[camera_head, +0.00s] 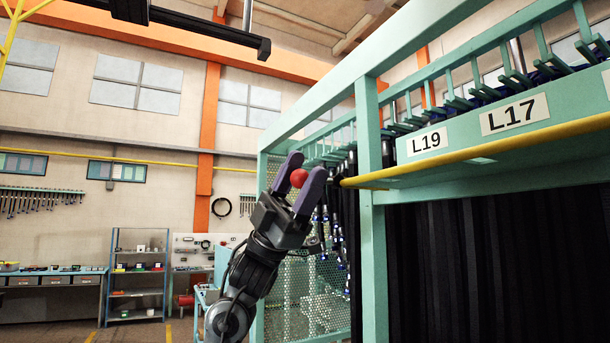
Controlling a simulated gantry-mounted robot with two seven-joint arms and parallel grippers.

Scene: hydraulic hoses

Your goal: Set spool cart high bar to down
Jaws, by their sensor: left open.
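The spool cart (374,230) is a tall mint-green frame on the right. Its high bar is a yellow bar (480,154) running along the front below the L19 and L17 labels, toward the cart's left post. A red ball (299,176) shows between the fingers of my left gripper (306,168). Whether the ball is joined to the yellow bar is hidden by the near finger. My left gripper is open, its purple fingers pointing up on either side of the ball. I cannot tell whether they touch it. My right gripper is out of view.
Dark hoses (480,270) hang inside the cart, and a perforated side panel (305,295) stands behind my left arm. A shelf rack (137,275) and workbench (50,292) stand along the far wall. The space left of my arm looks clear.

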